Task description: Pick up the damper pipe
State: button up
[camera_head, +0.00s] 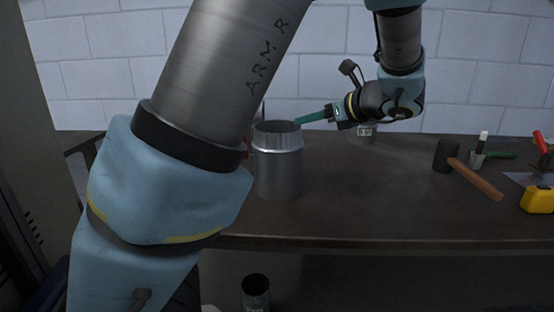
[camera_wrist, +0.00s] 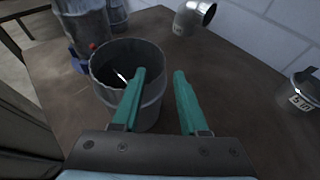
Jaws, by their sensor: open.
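The grey metal pipe, apparently the damper pipe (camera_head: 278,174), stands upright near the front left of the dark table. It also shows in the wrist view (camera_wrist: 153,98), with its open mouth up and a thin bright streak inside. My gripper (camera_head: 301,121) comes in from the right at rim height. Its green fingers (camera_wrist: 159,73) are open. In the wrist view the left finger overlaps the mouth of the pipe and the right finger lies outside it, with the near right wall showing between them. I cannot tell whether either finger touches the pipe.
The wrist view shows a metal elbow (camera_wrist: 187,20) behind the pipe and another metal duct (camera_wrist: 90,28) close on its left. A labelled can (camera_head: 367,133) stands farther back. A mallet (camera_head: 470,172) and yellow tape measure (camera_head: 537,199) lie at right. The middle front tabletop is clear.

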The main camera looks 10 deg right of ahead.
jog(key=p+x, duration=0.1)
jog(key=x, duration=0.4)
jog(key=shift+w+a+f, duration=0.15)
jog(key=shift+a+f, duration=0.1)
grip_shut()
dwell(1.3)
